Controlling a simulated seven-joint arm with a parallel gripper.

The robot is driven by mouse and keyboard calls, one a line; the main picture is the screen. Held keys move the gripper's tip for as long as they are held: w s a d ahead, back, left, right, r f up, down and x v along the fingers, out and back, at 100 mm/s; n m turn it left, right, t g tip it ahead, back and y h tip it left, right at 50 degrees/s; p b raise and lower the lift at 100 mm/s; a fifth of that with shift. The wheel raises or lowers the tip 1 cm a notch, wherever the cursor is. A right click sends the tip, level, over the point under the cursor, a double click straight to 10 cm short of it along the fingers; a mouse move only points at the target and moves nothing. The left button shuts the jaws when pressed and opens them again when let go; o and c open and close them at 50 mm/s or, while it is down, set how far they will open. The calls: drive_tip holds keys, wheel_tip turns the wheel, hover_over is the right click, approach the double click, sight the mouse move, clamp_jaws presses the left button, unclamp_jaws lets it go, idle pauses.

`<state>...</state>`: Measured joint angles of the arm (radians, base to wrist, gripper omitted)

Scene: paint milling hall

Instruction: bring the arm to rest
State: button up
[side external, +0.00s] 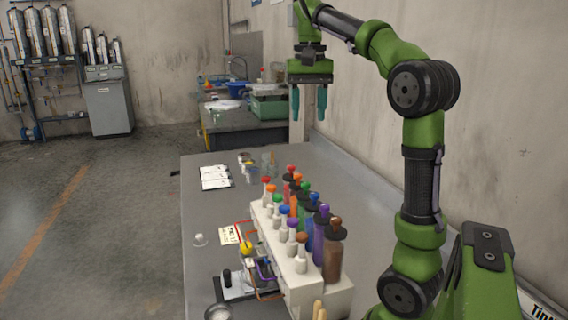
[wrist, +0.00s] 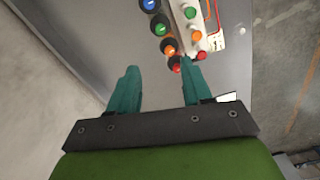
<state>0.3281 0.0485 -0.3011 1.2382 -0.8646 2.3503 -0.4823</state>
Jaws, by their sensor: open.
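My gripper (side external: 309,104) hangs fingers down from my green arm, high above the far part of the grey bench (side external: 208,262). Its two teal fingers are apart with nothing between them. In the wrist view my gripper (wrist: 160,78) is also open and empty, with the bench surface (wrist: 112,35) beyond its fingers. It touches nothing that I can see.
A white rack (side external: 297,277) of bottles with coloured caps stands on the bench, nearer the camera than my gripper. White papers (side external: 214,177) and small jars lie beyond it. A wall runs along the right. A second bench with a green box (side external: 269,107) is behind.

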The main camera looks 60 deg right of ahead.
drive_tip(key=w+a+f+n+t, duration=0.2)
drive_tip(key=a+f+n+t, duration=0.15)
drive_tip(key=a+f, duration=0.35)
drive_tip(key=s+a+f+n+t+y, duration=0.1)
drive_tip(key=s+a+f+n+t, duration=0.1)
drive_tip(key=a+f, duration=0.2)
drive_tip(key=s+a+f+n+t+y, duration=0.1)
drive_tip(key=a+f, duration=0.4)
drive_tip(key=a, duration=0.6)
drive_tip(key=s+n, duration=0.1)
drive_tip(key=s, duration=0.1)
drive_tip(key=shift+s+a+f+t, duration=0.2)
drive_tip(key=shift+s+a+t, duration=0.05)
drive_tip(key=shift+s+t, duration=0.1)
